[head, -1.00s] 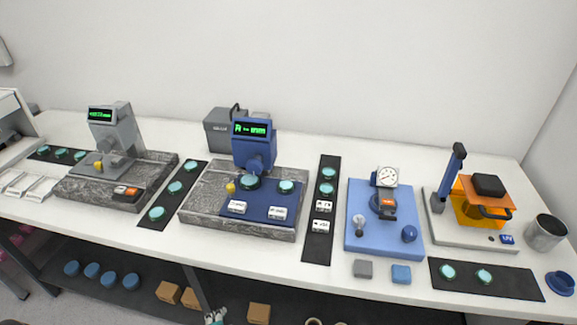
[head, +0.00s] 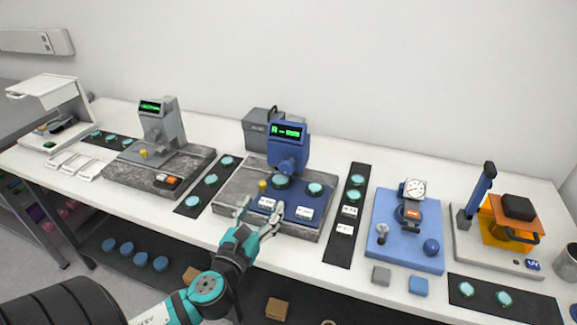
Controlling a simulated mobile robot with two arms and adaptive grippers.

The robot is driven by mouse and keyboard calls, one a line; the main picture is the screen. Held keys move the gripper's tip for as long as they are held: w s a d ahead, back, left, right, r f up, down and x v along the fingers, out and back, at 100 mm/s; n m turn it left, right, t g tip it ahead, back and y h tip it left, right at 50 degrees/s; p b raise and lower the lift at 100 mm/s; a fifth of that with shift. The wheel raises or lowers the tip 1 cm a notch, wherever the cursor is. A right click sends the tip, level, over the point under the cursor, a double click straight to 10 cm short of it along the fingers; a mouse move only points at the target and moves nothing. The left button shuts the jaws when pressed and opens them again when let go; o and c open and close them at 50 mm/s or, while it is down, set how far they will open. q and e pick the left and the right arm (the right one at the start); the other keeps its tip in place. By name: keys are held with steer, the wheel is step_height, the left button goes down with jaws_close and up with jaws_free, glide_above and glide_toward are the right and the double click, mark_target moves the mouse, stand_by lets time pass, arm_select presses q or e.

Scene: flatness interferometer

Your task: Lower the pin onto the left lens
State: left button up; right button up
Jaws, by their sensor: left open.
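The blue gauge (head: 289,143) with a green lit display stands on a speckled stone base. Its rounded lower head hangs over the left lens (head: 280,181), a teal disc on the blue plate (head: 305,220). The pin is too small or hidden to make out, and I cannot tell whether it touches the lens. A second teal lens (head: 315,190) lies to the right. A yellow knob (head: 263,185) is left of the left lens. My left gripper (head: 260,207) is open and empty, in front of the knob and the plate's labels. My right gripper is out of view.
A grey gauge (head: 163,125) stands to the left. Black mats with teal discs (head: 211,179) flank the stone base. A blue dial-gauge stand (head: 405,250) is to the right. The table's front edge runs beneath my left arm.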

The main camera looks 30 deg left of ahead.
mark_target(285, 168)
arm_select(q)
steer(key=p+x, duration=0.3)
steer(key=x, duration=1.3)
steer(key=shift+a+f, duration=0.1)
steer(key=shift+a, duration=0.1)
steer(key=shift+w+a, duration=0.1)
steer(key=shift+w, duration=0.4)
steer(key=c, duration=1.2)
steer(key=shift+o, duration=0.2)
